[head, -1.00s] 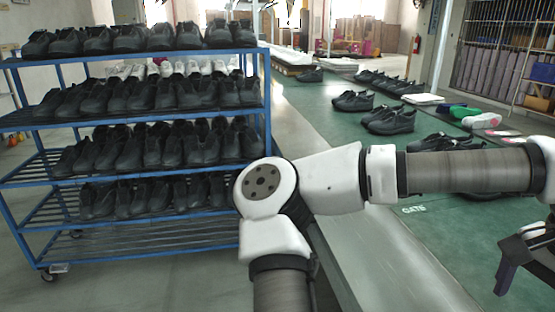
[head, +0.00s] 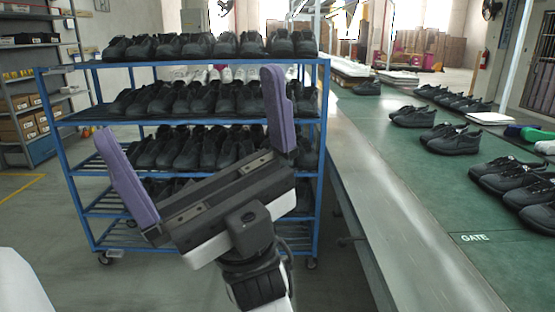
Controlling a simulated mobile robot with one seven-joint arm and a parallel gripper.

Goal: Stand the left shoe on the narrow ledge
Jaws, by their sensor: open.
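Black shoes stand in pairs on the green belt at the right: a pair near its left edge (head: 413,117), another pair (head: 450,138), and a nearer group (head: 508,180). I cannot tell which is the task's left shoe. A narrow grey metal ledge (head: 385,205) runs along the belt's left side; its visible stretch is bare. My gripper (head: 188,100) is open and empty, its two purple-padded fingers wide apart and pointing up in the picture. It appears in front of the shoe rack, left of the ledge and away from the belt shoes, and hides part of the lower shelves.
A blue wheeled rack (head: 322,130) holds rows of black shoes and some white ones. The green belt (head: 400,150) carries a "GATE" marking and a white slab (head: 488,118). Grey shelving (head: 40,90) stands at the far left. Floor is clear left of the rack.

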